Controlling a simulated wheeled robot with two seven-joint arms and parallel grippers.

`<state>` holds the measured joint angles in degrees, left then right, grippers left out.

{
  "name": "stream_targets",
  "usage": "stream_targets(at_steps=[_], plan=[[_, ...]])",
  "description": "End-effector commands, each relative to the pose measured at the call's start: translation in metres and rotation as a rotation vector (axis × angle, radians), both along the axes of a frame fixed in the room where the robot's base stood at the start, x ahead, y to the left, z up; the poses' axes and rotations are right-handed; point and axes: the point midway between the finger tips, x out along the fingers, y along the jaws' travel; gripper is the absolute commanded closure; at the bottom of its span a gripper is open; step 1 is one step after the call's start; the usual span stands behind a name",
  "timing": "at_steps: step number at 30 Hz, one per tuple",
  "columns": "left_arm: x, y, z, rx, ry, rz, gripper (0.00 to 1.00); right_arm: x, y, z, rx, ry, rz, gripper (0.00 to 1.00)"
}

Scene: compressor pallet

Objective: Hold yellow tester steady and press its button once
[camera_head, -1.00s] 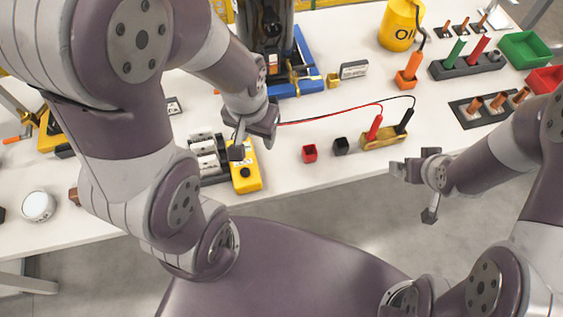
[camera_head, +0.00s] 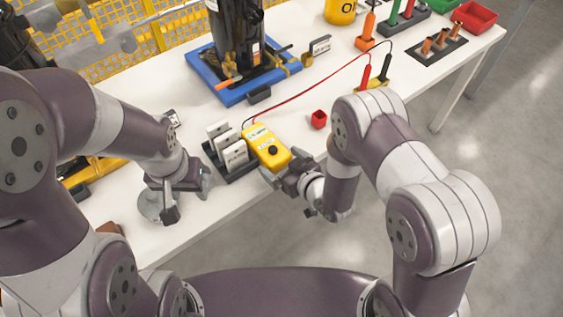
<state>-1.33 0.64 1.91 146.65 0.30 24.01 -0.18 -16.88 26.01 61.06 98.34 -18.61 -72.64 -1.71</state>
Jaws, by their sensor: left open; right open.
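The yellow tester (camera_head: 257,138) lies on the white table near its front edge, with a round black button (camera_head: 272,150) towards its near end. A red and a black lead run from its far end. My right gripper (camera_head: 281,169) is open at the tester's near end, with a finger to either side of that end in the picture; I cannot tell whether they touch it. My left gripper (camera_head: 187,195) is open and empty, left of the tester and apart from it, over a round metallic object (camera_head: 150,207).
A black rack with white blocks (camera_head: 235,157) stands close on the tester's left. A red cube (camera_head: 318,119) lies to its right. Behind is a blue tray (camera_head: 232,97) carrying a black cylinder (camera_head: 238,35). The red lead crosses the table towards probes partly hidden by my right arm.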

Motion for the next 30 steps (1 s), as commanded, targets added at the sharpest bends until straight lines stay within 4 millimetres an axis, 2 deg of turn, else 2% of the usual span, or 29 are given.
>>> stream_targets(at_steps=[10, 11, 16, 18, 30], plan=[[-0.0002, 0.0001, -0.0006, 0.000, 0.000, 0.000, 0.50, 0.0060, 0.0044, -0.0028, 0.000, 0.000, 0.000, 0.00], [-0.0001, 0.0001, -0.0006, 0.000, 0.000, 0.000, 0.50, 0.0060, 0.0044, -0.0028, 0.000, 0.000, 0.000, 0.06], [-0.0002, 0.0001, -0.0006, 0.000, 0.000, 0.000, 0.50, 0.0058, 0.0042, -0.0028, 0.000, 0.000, 0.000, 0.62], [-0.0002, 0.0001, -0.0006, 0.000, 0.000, 0.000, 0.50, 0.0059, 0.0042, -0.0028, 0.000, 0.000, 0.000, 0.66], [-0.0001, 0.0001, -0.0006, 0.000, 0.000, 0.000, 0.50, 0.0059, 0.0041, -0.0024, 0.000, 0.000, -0.001, 0.66]])
